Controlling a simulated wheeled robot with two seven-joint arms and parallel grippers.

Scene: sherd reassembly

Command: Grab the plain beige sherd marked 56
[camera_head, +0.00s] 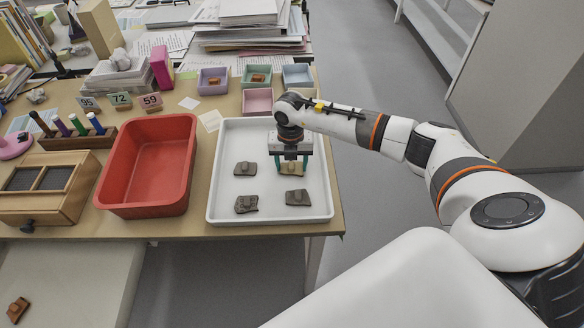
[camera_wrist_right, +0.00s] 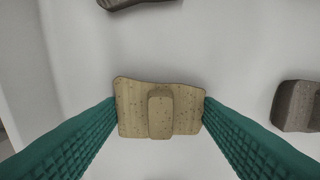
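The plain beige sherd (camera_head: 291,169) lies in the white tray, at the upper right of the sherds there. In the right wrist view the beige sherd (camera_wrist_right: 131,107) is centred, with a raised block on its face; I can read no number on it. My right gripper (camera_head: 291,161) points down over it, and its green fingers (camera_wrist_right: 160,100) are wide apart at the left and right ends of the sherd. There are clear gaps between the fingers and the raised block. Whether the fingertips touch the sherd's ends I cannot tell. My left gripper is out of view.
The white tray (camera_head: 214,190) also holds darker sherds: one at left (camera_head: 245,169), two in front (camera_head: 246,204) (camera_head: 298,197). An empty red bin (camera_head: 150,208) stands to its left. Small coloured boxes (camera_head: 258,101) stand behind. Numbered cards (camera_head: 120,100) are at the back left.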

